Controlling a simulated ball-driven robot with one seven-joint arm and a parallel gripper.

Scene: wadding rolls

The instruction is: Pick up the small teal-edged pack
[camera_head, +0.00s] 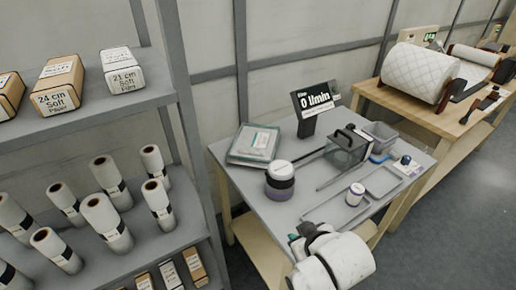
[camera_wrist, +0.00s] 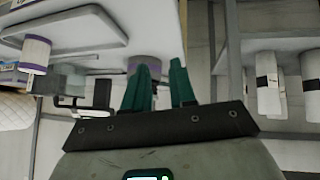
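A small whitish pack (camera_head: 257,142) with a teal edge lies flat at the back left of the grey table (camera_head: 240,190), on what looks like a larger pale pack or tray. My gripper (camera_head: 296,240) is at the table's front edge, nearer the camera than the pack and apart from it. In the wrist view my gripper (camera_wrist: 160,85) shows two teal fingers standing apart, with nothing clearly held between them. A grey and purple round thing shows behind the fingers. I cannot make out the pack in the wrist view.
A dark-banded round container (camera_head: 280,183) stands just in front of the pack. A display sign (camera_head: 314,103), a dark clear-sided box (camera_head: 346,150), a small purple-banded jar (camera_head: 355,194) and shallow trays (camera_head: 338,212) are to the right. Shelves of rolls (camera_head: 106,222) stand at left.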

